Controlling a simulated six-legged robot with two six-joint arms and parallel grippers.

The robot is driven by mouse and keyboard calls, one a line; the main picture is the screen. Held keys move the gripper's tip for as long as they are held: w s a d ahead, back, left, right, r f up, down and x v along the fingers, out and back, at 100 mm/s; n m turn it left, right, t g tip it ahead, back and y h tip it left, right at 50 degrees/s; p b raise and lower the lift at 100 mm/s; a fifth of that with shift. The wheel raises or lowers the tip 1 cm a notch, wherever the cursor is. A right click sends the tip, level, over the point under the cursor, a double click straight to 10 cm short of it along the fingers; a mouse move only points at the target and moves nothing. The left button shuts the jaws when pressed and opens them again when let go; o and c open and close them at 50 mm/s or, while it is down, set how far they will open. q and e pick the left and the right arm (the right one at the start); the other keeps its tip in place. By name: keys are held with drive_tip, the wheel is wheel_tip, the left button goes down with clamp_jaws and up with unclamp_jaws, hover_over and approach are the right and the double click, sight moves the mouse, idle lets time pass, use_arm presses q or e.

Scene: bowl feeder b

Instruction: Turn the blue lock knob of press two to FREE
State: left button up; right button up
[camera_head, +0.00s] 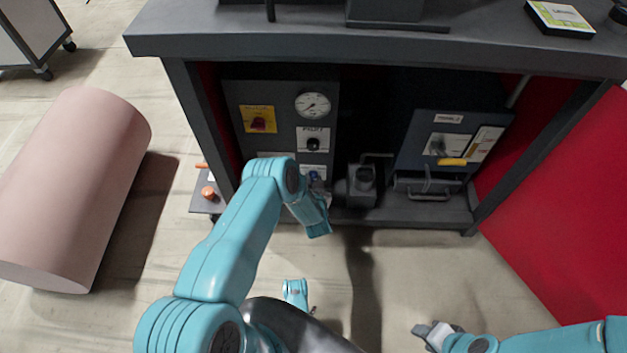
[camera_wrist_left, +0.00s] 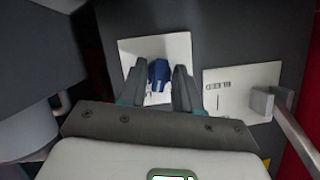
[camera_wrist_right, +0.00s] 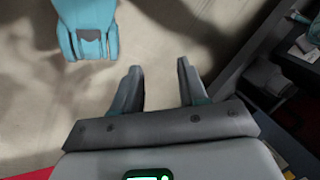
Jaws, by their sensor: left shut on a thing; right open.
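The blue lock knob (camera_wrist_left: 159,72) sits on a white plate (camera_wrist_left: 182,48) in the left wrist view. My left gripper (camera_wrist_left: 160,80) has its two fingers on either side of the knob and is shut on it. The plate's lettering is hidden or too small to read. In the head view my left gripper (camera_head: 318,190) is at the lower part of the dark panel, and the knob shows there as a small blue patch, mostly covered. My right gripper (camera_wrist_right: 160,85) is open and empty over the floor; it also shows in the head view (camera_head: 424,330).
The panel carries a gauge (camera_head: 313,105), a black PILOT knob (camera_head: 313,144) and a red knob on a yellow plate (camera_head: 258,124). A metal handle (camera_wrist_left: 285,115) stands close right of my left gripper. A unit with a yellow handle (camera_head: 452,162) is further right. A pink cylinder (camera_head: 75,185) lies left.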

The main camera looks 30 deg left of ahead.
use_arm(q)
drive_tip(key=n+h, duration=0.1)
drive_tip(key=n, duration=0.1)
drive_tip(key=shift+s+a+n+t, duration=0.1)
drive_tip(key=shift+n+t, duration=0.2)
drive_tip(key=shift+f+n+t+h+b, duration=0.1)
drive_tip(key=shift+n+t+h+b, duration=0.3)
drive_tip(key=shift+n+h, duration=0.45)
drive_tip(key=shift+a+n+t+h+b, duration=0.1)
drive_tip(key=shift+n+t+h+b, duration=0.5)
drive_tip(key=shift+n, duration=0.55)
drive_tip(key=shift+n+t+h+b, duration=0.4)
drive_tip(key=shift+n+b, duration=0.15)
drive_tip(key=shift+n, duration=0.35)
use_arm(e)
drive_tip(key=shift+w+d+f+t, duration=0.1)
drive_tip(key=shift+w+f+t, duration=0.1)
drive_tip(key=shift+w+f, duration=0.45)
drive_tip(key=shift+w+d+f+t, duration=0.1)
drive_tip(key=shift+w+f+t, duration=0.1)
drive_tip(key=shift+w+f, duration=0.45)
drive_tip(key=shift+s+f, duration=0.2)
use_arm(q)
drive_tip(key=o, duration=0.7)
drive_tip(key=shift+s, duration=0.1)
